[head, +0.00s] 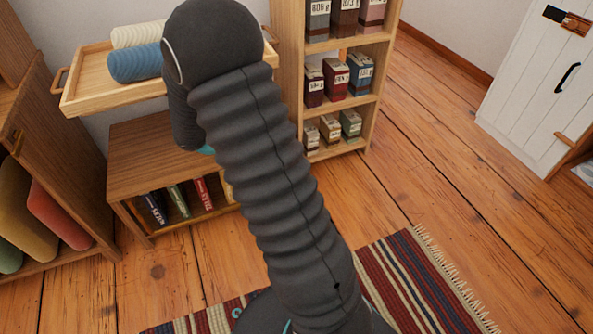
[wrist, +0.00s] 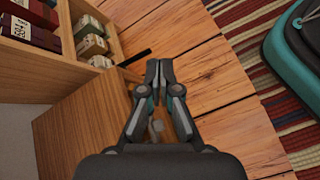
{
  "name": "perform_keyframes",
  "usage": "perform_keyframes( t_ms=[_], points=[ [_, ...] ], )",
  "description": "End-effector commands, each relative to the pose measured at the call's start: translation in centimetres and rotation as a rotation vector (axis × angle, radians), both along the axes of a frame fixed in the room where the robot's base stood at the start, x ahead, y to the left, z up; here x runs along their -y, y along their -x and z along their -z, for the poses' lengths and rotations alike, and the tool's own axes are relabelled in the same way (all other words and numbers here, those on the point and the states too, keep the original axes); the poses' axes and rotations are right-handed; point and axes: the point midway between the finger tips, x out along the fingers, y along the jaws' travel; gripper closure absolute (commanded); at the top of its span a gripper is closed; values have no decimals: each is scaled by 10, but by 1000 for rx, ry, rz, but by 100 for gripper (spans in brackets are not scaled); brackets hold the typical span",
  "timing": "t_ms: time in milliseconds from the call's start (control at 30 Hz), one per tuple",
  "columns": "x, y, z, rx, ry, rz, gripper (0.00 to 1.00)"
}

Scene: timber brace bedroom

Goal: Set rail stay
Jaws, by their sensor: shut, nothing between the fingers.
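My gripper (wrist: 159,72) shows in the wrist view with its fingertips together and nothing between them. It is over the edge of a low wooden cabinet (wrist: 85,120), with floorboards beyond. A thin dark bar (wrist: 135,57) shows just left of the fingertips, by the bookcase; I cannot tell whether it is the rail stay. A small greyish thing (wrist: 157,128) shows between the finger linkages, partly hidden. In the head view my arm hides the gripper and part of the low cabinet (head: 150,150). No part is clearly identifiable as the rail or its stay.
A wooden tray (head: 85,100) with a blue roll (head: 133,63) and a cream roll (head: 138,34) is above the cabinet. A bookcase (head: 365,110) with labelled boxes stands behind. A white door (head: 535,100) is at right. Floor (head: 440,150) between is clear; a striped rug (head: 410,280) lies in front.

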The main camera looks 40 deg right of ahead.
Motion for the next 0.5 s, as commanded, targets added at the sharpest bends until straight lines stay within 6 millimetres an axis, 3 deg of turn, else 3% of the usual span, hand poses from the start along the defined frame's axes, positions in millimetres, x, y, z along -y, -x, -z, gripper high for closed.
perform_keyframes(
  t_ms=[33, 200, 400, 500],
  points=[
    [5, -7, 24, -53, 30, -30, 100],
    [18, -29, 78, -192, 124, -136, 100],
    [27, -44, 124, -299, 195, -225, 100],
    [29, -48, 135, -325, 213, -249, 100]
  ],
)
